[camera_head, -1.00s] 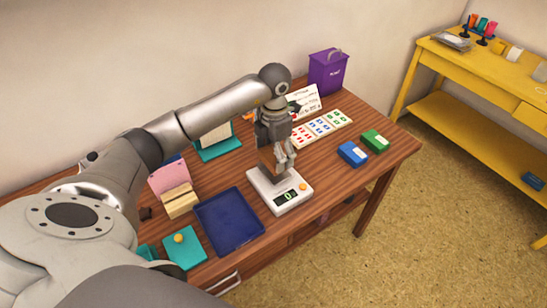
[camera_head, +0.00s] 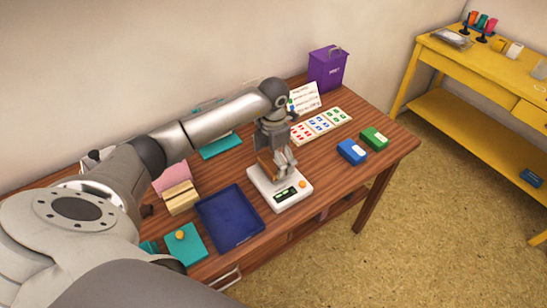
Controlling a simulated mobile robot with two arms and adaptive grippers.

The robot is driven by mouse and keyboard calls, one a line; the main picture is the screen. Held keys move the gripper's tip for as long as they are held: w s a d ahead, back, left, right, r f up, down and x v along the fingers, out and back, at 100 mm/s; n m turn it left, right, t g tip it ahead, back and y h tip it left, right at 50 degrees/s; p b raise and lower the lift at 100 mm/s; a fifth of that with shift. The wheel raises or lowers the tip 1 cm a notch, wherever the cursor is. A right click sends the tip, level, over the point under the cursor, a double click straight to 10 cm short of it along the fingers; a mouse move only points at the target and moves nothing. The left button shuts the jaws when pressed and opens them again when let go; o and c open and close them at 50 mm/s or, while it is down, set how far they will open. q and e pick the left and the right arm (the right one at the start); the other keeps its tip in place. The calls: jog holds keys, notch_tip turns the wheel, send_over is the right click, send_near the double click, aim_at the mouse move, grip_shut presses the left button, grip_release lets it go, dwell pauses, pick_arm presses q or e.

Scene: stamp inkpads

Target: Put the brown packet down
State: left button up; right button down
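The brown packet (camera_head: 265,164) is at the white scale (camera_head: 263,191), low over or on its pan, partly hidden by my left gripper. My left gripper (camera_head: 283,170) points down over the scale, its fingers right at the packet. Whether the fingers still press on the packet is too small to tell. The scale's dark display shows lit digits that I cannot read for sure. My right gripper is not in view.
A blue tray (camera_head: 204,214) lies left of the scale. Blue (camera_head: 351,152) and green (camera_head: 374,138) inkpads lie to its right, a stamped card (camera_head: 322,125) behind. A purple box (camera_head: 326,69) stands at the back. Bare table lies between scale and inkpads.

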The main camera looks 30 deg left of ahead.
aim_at(273, 161)
pick_arm(q)
jog(key=shift+r, duration=0.2)
notch_tip(273, 161, up, 12)
jog(key=b, duration=0.1)
jog(key=shift+b, duration=0.35)
dwell(0.5)
